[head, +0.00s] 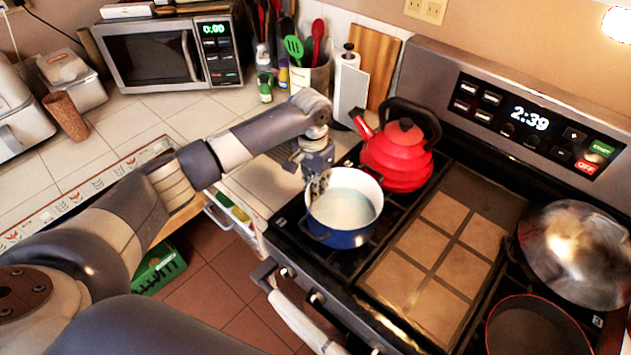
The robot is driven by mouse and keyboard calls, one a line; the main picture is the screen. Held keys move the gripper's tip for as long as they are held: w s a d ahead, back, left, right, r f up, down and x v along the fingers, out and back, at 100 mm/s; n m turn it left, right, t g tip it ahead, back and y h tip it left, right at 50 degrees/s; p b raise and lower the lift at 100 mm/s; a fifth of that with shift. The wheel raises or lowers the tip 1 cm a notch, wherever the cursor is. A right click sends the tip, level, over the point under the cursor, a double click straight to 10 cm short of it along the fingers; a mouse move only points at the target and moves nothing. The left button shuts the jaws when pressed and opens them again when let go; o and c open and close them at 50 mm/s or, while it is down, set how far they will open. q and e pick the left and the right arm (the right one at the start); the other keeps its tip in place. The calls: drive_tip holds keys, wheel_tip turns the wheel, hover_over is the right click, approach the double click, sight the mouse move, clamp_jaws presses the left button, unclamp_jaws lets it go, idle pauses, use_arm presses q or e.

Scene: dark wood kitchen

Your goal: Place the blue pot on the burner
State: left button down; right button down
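The blue pot (342,238) has a pale inside and stands upright at the stove's front left, over the black burner grate (292,222). I cannot tell whether its base rests flat on the grate. My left gripper (317,186) is at the pot's left rim, pointing down, and touches or overlaps the rim there. Its fingertips are small and partly hidden against the pot, so I cannot tell whether they are closed on the rim. My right gripper is out of view.
A red kettle (397,157) stands close behind the pot on the back left burner. A flat griddle (440,255) fills the stove's middle. A lidded wok (575,250) and a dark pan (535,328) are at the right. A knob (288,272) and towel are at the front.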

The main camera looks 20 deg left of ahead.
use_arm(q)
drive_tip(key=shift+r, duration=0.1)
drive_tip(key=c, duration=2.2)
unclamp_jaws()
drive_tip(key=shift+f, duration=0.2)
drive_tip(key=o, duration=0.4)
drive_tip(key=shift+r, duration=0.1)
wheel_tip(320, 180, up, 12)
drive_tip(key=b, duration=0.2)
drive_tip(key=shift+a, duration=0.3)
